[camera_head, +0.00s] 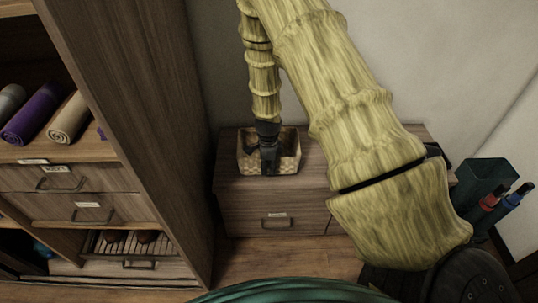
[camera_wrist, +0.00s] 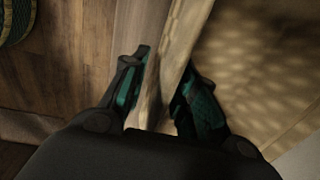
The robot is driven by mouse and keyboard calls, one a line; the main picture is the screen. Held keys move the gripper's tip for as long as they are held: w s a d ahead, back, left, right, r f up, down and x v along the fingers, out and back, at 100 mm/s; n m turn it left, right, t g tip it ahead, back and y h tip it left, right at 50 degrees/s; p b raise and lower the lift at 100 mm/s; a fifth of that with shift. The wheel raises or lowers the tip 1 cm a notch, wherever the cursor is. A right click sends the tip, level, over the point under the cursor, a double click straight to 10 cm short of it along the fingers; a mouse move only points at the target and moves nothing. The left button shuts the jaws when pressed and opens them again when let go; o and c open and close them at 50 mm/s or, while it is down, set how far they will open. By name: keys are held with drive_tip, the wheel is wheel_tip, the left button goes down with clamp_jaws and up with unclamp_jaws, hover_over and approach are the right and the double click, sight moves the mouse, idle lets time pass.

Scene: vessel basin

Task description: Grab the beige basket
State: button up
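In the wrist view, the basket's wall (camera_wrist: 181,45) runs between the two fingers of my gripper (camera_wrist: 163,88). One finger is outside the wall and the other inside the basket. The visible basket interior looks empty.
The low cabinet (camera_head: 245,195) has a drawer with a handle. A tall wooden shelf unit (camera_head: 165,120) stands close on the left, holding rolled towels (camera_head: 45,120). A dark green bin (camera_head: 484,180) with bottles stands at the right. The wall is just behind the cabinet.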

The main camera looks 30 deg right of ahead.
drive_tip(key=shift+c, duration=0.2)
drive_tip(key=shift+f, duration=0.1)
clamp_jaws()
